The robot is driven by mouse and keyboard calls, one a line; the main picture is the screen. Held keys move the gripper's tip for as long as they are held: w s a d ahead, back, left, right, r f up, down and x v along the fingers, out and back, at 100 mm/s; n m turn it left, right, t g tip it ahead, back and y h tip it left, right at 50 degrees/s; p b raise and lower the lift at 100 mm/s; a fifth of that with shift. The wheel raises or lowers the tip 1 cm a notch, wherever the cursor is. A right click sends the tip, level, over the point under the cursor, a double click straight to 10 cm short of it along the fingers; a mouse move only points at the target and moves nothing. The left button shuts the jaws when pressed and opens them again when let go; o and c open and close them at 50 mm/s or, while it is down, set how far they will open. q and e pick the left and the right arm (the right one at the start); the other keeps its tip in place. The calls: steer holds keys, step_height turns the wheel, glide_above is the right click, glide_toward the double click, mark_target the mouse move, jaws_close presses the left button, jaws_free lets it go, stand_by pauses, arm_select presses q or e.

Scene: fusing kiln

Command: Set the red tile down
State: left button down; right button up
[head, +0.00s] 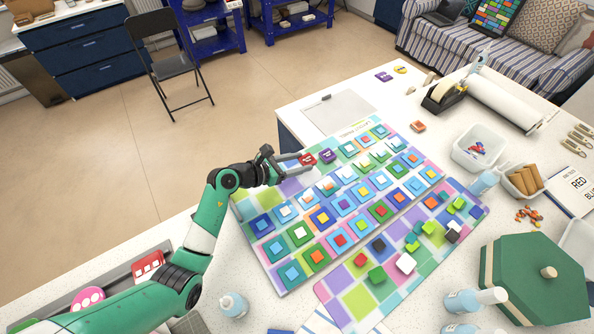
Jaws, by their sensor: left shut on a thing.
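The red tile (308,159) is at the tips of my left gripper (298,163), which is shut on it. It shows over the upper left part of the patterned board (240,208). I cannot tell whether it touches the board. A purple tile (327,156) lies just right of the red tile. Rows of layered square tiles in several colours cover the board below and to the right. My right gripper is not in view.
A second patterned mat (362,302) with scattered blocks lies in front. A white bin (478,148), tape dispenser (446,95), green lidded box (535,280) and small bottle (233,305) stand around. A bare pale panel (340,111) lies behind the board.

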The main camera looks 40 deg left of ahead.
arm_select(q)
steer(key=f, duration=0.1)
steer(key=f+b, duration=0.2)
steer(key=f, duration=0.1)
steer(key=shift+a, duration=0.35)
steer(key=shift+r, duration=0.1)
steer(key=shift+f, duration=0.2)
steer(key=shift+c, duration=1.3)
jaws_free()
steer(key=shift+r, duration=0.1)
